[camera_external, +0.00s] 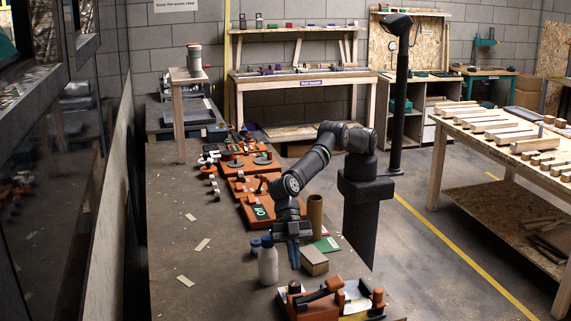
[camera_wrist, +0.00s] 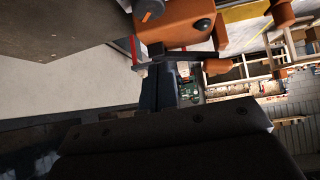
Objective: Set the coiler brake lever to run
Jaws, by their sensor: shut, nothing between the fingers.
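An orange unit (camera_external: 322,308) stands at the near end of the bench, with a dark lever bar (camera_external: 316,296) ending in an orange grip (camera_external: 334,284). No label naming it the coiler brake is readable. The bar lies low and slanted; I cannot tell its setting. My gripper (camera_external: 294,256) points down behind the unit, beside a white bottle, with its bluish fingers together and empty. In the wrist view the shut fingers (camera_wrist: 160,88) are just below the orange body (camera_wrist: 178,18) and a dark bar (camera_wrist: 228,53). Contact with the bar cannot be told.
The white bottle (camera_external: 268,264) with a blue cap stands left of my gripper. A cardboard-coloured box (camera_external: 314,262) and a brown tube (camera_external: 315,214) stand right of it. More orange units (camera_external: 250,184) line the bench behind. The bench's left strip (camera_external: 185,240) is mostly clear.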

